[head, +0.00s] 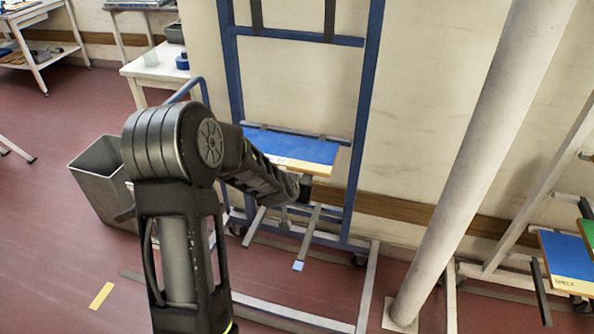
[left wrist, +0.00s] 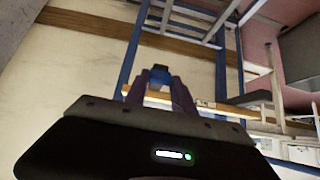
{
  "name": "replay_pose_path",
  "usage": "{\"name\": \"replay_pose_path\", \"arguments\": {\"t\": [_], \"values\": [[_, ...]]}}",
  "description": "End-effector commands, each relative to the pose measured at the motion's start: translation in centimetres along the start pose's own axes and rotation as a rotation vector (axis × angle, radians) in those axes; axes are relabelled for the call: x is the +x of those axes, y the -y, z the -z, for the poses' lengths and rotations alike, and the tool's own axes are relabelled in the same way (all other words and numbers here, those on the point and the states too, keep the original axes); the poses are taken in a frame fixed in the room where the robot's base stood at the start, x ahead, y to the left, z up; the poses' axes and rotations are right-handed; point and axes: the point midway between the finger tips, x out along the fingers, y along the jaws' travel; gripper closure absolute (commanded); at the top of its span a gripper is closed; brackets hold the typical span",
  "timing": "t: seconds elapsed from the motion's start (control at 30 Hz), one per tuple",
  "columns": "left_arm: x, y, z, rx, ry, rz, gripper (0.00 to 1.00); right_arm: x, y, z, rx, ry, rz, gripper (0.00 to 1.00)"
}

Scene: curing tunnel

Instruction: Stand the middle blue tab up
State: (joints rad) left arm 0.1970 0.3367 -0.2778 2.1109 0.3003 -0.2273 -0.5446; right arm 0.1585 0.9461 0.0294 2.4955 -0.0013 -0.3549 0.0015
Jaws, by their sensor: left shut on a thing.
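The blue rack (head: 365,110) stands against the wall. A blue-topped board (head: 315,150) with a wooden front edge lies across its middle level. My left arm reaches in front of the board, and my left gripper (head: 305,188) is at the board's front right. In the left wrist view my left gripper (left wrist: 156,92) is shut on a small blue tab (left wrist: 158,78) with a dark end. The tab's lower part is hidden between the fingers. Below, another light blue tab (head: 299,266) is at the end of a low grey bar. My right gripper is not in view.
A grey bin (head: 103,180) stands on the floor left of the rack. A thick slanted pipe (head: 480,160) rises on the right. Another rack with a blue board (head: 568,262) is beyond it. A white table (head: 155,68) stands at the back left.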

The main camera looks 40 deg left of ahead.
Motion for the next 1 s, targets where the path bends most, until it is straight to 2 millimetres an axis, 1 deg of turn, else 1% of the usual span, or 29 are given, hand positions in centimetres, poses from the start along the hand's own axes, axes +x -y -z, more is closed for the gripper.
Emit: {"name": "replay_pose_path", "arguments": {"t": [0.03,0.1,0.2,0.4,0.5,0.7,1.0], "values": [[-1.0,-0.2,1.1,0.005,0.037,-0.001,1.00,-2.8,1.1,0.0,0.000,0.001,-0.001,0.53],[-0.9,-0.2,1.3,0.006,0.087,-0.001,1.00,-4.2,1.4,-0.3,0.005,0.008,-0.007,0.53],[-0.7,-0.2,1.5,0.007,0.160,0.000,1.00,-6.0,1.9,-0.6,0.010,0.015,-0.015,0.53],[0.0,0.0,2.0,0.008,0.329,0.003,1.00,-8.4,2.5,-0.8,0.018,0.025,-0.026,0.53],[0.5,0.0,2.1,0.007,0.421,0.005,1.00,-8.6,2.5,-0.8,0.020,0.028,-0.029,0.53],[1.3,0.1,2.3,0.003,0.591,0.005,1.00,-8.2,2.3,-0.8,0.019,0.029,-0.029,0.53],[1.6,0.1,2.7,0.000,0.745,0.003,1.00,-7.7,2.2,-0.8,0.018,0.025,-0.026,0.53]]}}
